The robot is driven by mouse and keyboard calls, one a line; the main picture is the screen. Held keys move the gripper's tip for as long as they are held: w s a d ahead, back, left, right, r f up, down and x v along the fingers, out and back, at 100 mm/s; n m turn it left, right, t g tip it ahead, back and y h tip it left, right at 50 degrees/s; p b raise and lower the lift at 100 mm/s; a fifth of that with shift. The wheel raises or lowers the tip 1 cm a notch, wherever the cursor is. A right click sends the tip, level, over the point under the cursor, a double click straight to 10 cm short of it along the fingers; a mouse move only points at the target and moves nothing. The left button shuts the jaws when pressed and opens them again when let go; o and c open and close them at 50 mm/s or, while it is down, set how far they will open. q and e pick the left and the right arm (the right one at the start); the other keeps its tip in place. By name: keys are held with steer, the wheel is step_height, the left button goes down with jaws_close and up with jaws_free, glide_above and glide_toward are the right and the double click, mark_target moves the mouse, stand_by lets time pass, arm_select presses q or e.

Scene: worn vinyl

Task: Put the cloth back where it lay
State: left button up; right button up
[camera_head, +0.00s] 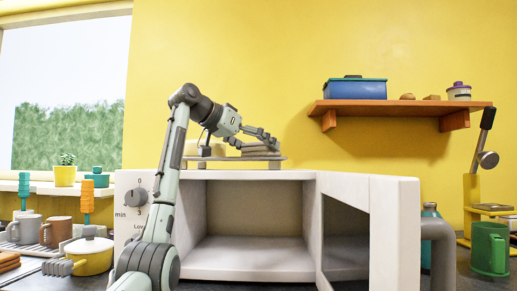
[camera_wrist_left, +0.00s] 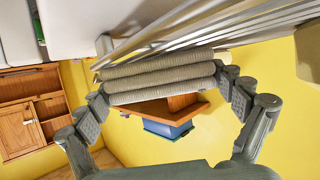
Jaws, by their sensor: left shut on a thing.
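The folded cloth (camera_wrist_left: 160,76), beige-grey and ribbed in thick layers, lies between the fingers of my left gripper (camera_wrist_left: 165,88) in the left wrist view. The fingers press on its two ends. In the head view the left gripper (camera_head: 268,138) is above the microwave, shut on the cloth (camera_head: 258,148). The cloth is at the right part of a slatted rack (camera_head: 280,158) on the microwave top. I cannot tell whether it rests on the slats or hangs just over them. My right gripper is not in view.
A pale block (camera_head: 206,150) is at the rack's left part. The microwave (camera_head: 255,175) has its door (camera_head: 392,225) open to the right, its cavity empty. A wall shelf (camera_head: 400,107) holds a blue box (camera_head: 355,89). Mugs and a yellow pot (camera_head: 92,262) stand left.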

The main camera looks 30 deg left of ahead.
arm_select(q)
steer(key=shift+f, duration=0.15)
steer(key=o, duration=0.7)
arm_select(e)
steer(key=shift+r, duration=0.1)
arm_select(q)
steer(key=shift+s+a+r, duration=0.1)
steer(key=shift+s+r, duration=0.15)
steer(key=shift+r, duration=0.05)
steer(key=b+v, duration=0.1)
steer(key=v, duration=1)
steer(key=shift+s+r, duration=0.1)
steer(key=shift+s, duration=0.15)
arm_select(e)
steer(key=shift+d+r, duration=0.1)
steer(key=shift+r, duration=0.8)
